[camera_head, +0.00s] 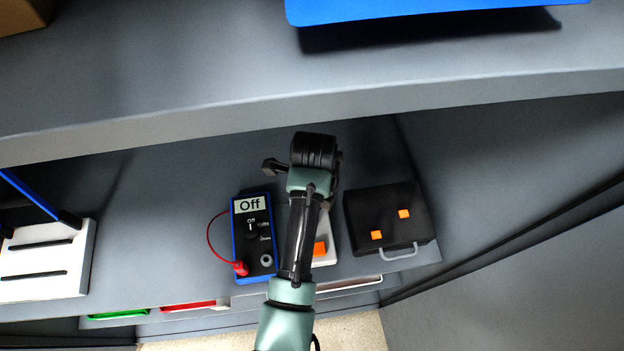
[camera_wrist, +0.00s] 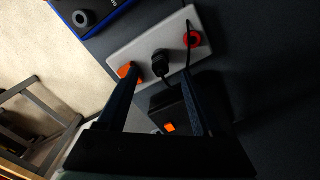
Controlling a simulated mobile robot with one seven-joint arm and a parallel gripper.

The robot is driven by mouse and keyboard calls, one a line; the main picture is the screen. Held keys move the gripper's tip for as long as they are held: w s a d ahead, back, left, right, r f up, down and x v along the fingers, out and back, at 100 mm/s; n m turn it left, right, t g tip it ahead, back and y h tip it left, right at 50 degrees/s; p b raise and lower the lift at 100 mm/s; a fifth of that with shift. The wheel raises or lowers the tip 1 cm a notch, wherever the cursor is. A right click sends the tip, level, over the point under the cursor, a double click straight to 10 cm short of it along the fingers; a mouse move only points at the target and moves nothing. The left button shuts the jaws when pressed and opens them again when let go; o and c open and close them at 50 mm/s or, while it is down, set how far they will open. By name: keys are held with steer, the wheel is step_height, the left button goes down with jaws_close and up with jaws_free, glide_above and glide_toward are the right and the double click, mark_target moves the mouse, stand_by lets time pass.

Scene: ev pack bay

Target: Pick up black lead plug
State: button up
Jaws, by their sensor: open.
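The black lead plug (camera_wrist: 160,62) stands on a light grey block (camera_wrist: 125,48) in the wrist view, with a black lead running from it. My gripper (camera_wrist: 162,76) is open, its two dark fingers on either side of the plug in the picture. I cannot tell whether they touch it or how far above it they are. In the head view my arm covers the plug and much of the block (camera_head: 329,250). A blue-edged multimeter (camera_head: 252,225) reading "Off" lies left of the arm.
A red plug (camera_head: 241,268) with a red lead sits at the meter's lower left. The block carries an orange piece (camera_wrist: 126,70) and a red ring (camera_wrist: 193,39). A black case (camera_head: 385,220) with orange squares stands to the right. A thick shelf edge (camera_head: 300,110) crosses beyond my arm.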

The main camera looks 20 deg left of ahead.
steer(key=shift+f+p, duration=0.3)
steer(key=shift+f, duration=1.9)
jaws_close()
